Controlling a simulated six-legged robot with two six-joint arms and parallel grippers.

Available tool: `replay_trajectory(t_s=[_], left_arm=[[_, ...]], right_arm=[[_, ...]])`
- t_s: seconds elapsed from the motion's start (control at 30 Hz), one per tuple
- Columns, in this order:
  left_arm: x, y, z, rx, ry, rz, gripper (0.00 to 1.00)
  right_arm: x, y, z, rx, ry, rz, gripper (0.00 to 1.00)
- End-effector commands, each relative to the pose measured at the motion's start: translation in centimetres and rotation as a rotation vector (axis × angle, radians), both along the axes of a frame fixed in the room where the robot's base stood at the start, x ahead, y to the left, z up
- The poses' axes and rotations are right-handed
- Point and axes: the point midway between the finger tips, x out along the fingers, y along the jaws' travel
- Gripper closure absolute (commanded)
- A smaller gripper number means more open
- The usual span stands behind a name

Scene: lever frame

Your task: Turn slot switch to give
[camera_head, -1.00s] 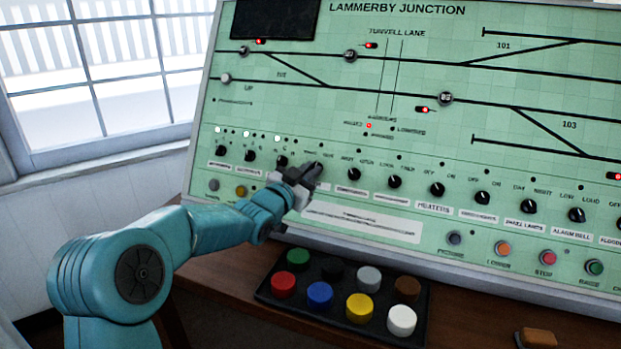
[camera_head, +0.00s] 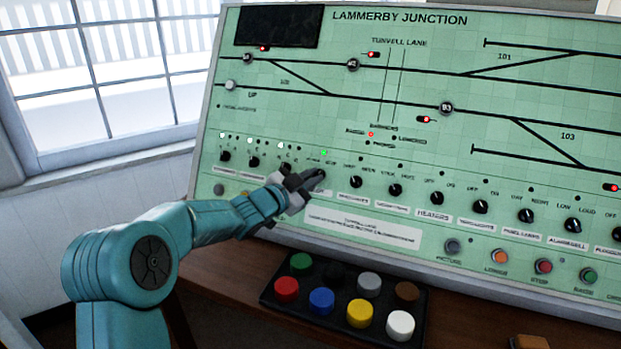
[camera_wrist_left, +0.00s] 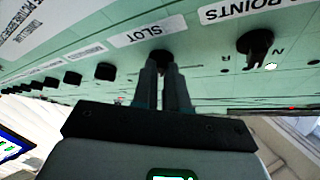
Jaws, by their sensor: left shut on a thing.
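The slot switch (camera_wrist_left: 160,54) is a black rotary knob on the green panel, beside a white label reading SLOT in the left wrist view. In the head view the slot switch (camera_head: 319,174) shows partly behind my gripper. My left gripper (camera_head: 309,181) is shut on the knob; in the left wrist view its fingers (camera_wrist_left: 163,76) reach to it from both sides. The fingers hide much of the knob, so its pointer angle cannot be told. A small lamp (camera_head: 323,153) above it glows green. My right gripper is not in view.
More black knobs stand in the same row, including a points knob (camera_wrist_left: 257,42) close beside and a neighbouring knob (camera_head: 355,182) to the right. A dark tray (camera_head: 268,298) of coloured buttons sits on the brown desk below. A window is at the left.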

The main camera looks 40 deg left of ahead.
Motion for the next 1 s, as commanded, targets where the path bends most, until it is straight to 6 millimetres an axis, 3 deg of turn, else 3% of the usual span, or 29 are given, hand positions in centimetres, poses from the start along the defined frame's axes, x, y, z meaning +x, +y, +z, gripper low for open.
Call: replay_trajectory(t_s=[0.07, 0.1, 0.17, 0.2, 0.57, 0.67, 1.0], left_arm=[[0.0, 0.0, 0.6, 0.004, -0.013, 0.000, 1.00], [0.0, 0.0, 0.6, 0.005, -0.014, 0.000, 0.84], [0.0, 0.0, 0.6, 0.004, -0.013, -0.001, 0.65], [0.0, 0.0, 0.5, 0.004, -0.012, -0.001, 0.62], [-0.7, 0.1, 0.2, 0.002, -0.004, 0.001, 0.62], [-2.3, 0.3, 0.2, 0.002, -0.005, 0.002, 0.62], [-11.2, 1.3, 0.3, 0.002, -0.006, 0.004, 0.62]], right_arm=[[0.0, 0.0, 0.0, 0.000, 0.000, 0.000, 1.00], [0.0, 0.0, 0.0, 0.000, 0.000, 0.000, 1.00], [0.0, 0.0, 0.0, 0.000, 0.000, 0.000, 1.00], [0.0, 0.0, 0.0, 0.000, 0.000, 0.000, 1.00], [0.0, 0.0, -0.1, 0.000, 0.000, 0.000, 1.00], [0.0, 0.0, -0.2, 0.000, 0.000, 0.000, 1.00], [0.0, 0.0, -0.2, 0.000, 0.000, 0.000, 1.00]])
